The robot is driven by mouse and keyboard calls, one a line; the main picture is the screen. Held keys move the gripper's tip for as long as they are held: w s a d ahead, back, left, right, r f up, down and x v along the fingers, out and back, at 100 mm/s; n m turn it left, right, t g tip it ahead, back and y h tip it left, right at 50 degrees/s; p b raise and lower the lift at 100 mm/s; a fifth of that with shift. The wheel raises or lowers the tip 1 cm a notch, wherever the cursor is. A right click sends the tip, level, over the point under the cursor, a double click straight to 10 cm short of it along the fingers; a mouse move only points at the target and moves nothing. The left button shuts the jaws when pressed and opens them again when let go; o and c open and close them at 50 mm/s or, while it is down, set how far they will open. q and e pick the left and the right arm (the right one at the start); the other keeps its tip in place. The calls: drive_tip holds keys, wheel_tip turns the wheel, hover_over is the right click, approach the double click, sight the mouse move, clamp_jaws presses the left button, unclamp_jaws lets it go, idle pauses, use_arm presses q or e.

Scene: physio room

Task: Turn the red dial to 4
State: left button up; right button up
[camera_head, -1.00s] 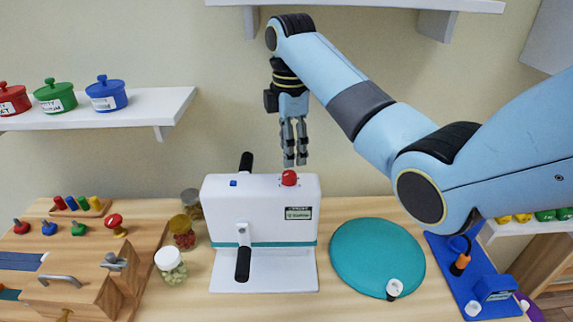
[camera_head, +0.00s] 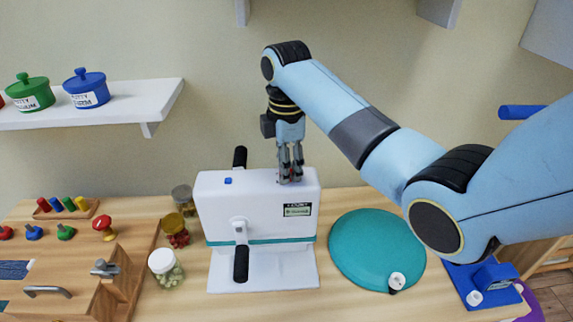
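The white machine (camera_head: 217,210) stands on the wooden table with a blue button (camera_head: 228,181) on top and black handles at front and back. My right gripper (camera_head: 290,178) points straight down at the right part of the machine's top, where its fingertips reach the top surface. The red dial is hidden behind the fingers, so I cannot tell whether they are closed on it. A small dark label with a green strip (camera_head: 297,209) is on the machine's front, below the fingers. My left gripper is not in view.
Several jars, one a white-lidded jar (camera_head: 165,268), stand left of the machine. A wooden box (camera_head: 70,275) with a grey handle is further left. A teal disc (camera_head: 375,250) with a small white piece lies right. A shelf (camera_head: 130,103) holds pots at upper left.

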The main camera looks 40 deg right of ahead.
clamp_jaws()
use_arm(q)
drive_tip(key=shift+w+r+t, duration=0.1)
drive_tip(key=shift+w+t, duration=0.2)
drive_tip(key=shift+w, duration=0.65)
